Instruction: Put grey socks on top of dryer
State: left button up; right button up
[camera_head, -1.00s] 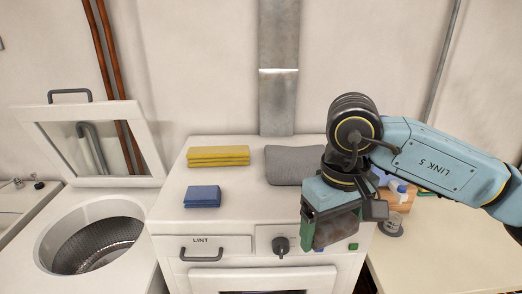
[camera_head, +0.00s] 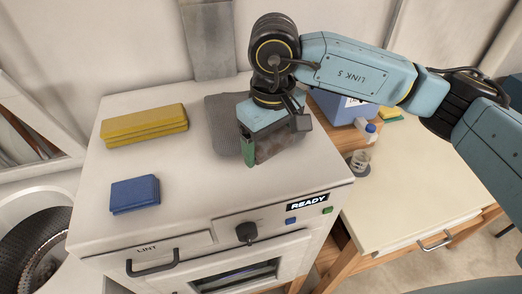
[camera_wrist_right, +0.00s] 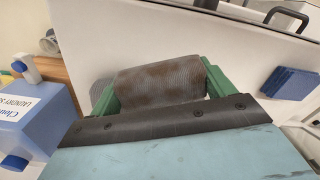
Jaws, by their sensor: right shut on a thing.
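My right gripper (camera_head: 272,152) is shut on the grey socks (camera_head: 280,145), a ribbed grey bundle with brownish stains. In the right wrist view the socks (camera_wrist_right: 160,84) sit between the green fingers. The gripper is over the right part of the white dryer's top (camera_head: 215,185); I cannot tell whether the socks touch it. A grey ribbed folded cloth (camera_head: 222,112) lies on the dryer behind the gripper, partly hidden by it. My left gripper is not in view.
A yellow folded cloth (camera_head: 145,125) and a blue folded cloth (camera_head: 135,193) lie on the dryer's left side. An open washer drum (camera_head: 35,245) is at left.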

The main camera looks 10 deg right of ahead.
aim_at(269, 172)
jog(key=shift+f, duration=0.7)
jog(key=shift+w+f, duration=0.1)
jog(key=shift+f, duration=0.55)
notch_tip(269, 172, down, 3)
jog(key=shift+f+p, duration=0.1)
jog(key=shift+p, duration=0.6)
jog(key=shift+f+b, duration=0.25)
jog(key=shift+b, duration=0.15)
jog(key=o, duration=0.9)
jog(key=shift+r, duration=0.1)
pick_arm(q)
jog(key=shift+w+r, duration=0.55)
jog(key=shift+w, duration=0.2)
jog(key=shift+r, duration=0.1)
